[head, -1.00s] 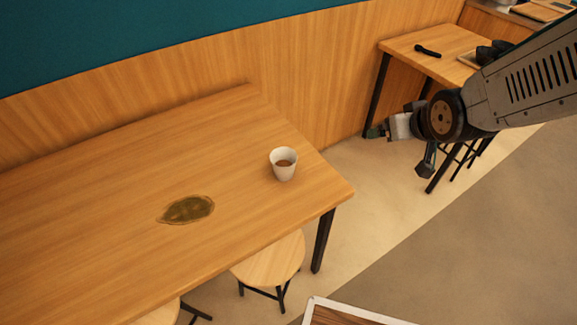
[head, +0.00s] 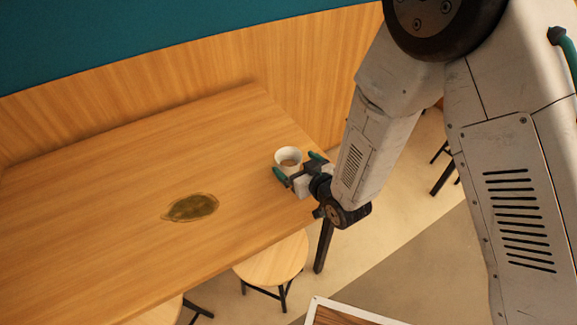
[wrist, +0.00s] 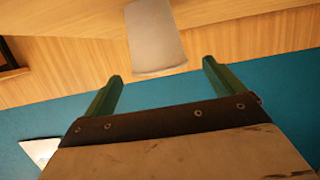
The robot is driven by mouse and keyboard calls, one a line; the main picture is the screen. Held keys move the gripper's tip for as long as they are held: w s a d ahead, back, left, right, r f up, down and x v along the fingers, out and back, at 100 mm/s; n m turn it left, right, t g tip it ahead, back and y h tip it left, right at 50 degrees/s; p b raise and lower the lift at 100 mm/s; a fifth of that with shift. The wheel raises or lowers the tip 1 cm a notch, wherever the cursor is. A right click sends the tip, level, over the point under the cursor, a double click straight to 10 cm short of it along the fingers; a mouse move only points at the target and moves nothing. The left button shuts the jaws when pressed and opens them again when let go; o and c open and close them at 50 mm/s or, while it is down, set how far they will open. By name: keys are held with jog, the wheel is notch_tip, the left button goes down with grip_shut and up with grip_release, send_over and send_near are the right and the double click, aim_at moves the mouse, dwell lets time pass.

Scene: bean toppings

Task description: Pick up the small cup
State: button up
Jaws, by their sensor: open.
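The small white cup (head: 287,157) stands upright near the right end of the wooden table (head: 120,190), with something brown inside. My gripper (head: 298,166) is open in front of the cup at the table's right side. Its lower part is partly hidden behind my gripper in the head view. In the wrist view the cup (wrist: 155,40) is ahead of the gap between the two green fingertips (wrist: 162,68), and the fingers are apart and empty. I cannot tell whether a finger touches the cup.
A greenish-brown leaf-shaped patch (head: 190,207) lies on the table left of the cup. A round stool (head: 272,260) stands under the front edge. The wood-panelled wall (head: 310,95) runs behind the table. The table's left part is clear.

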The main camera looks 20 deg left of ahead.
aim_at(283, 152)
jog(key=x, duration=0.5)
jog(key=shift+r, duration=0.15)
jog(key=c, duration=1.2)
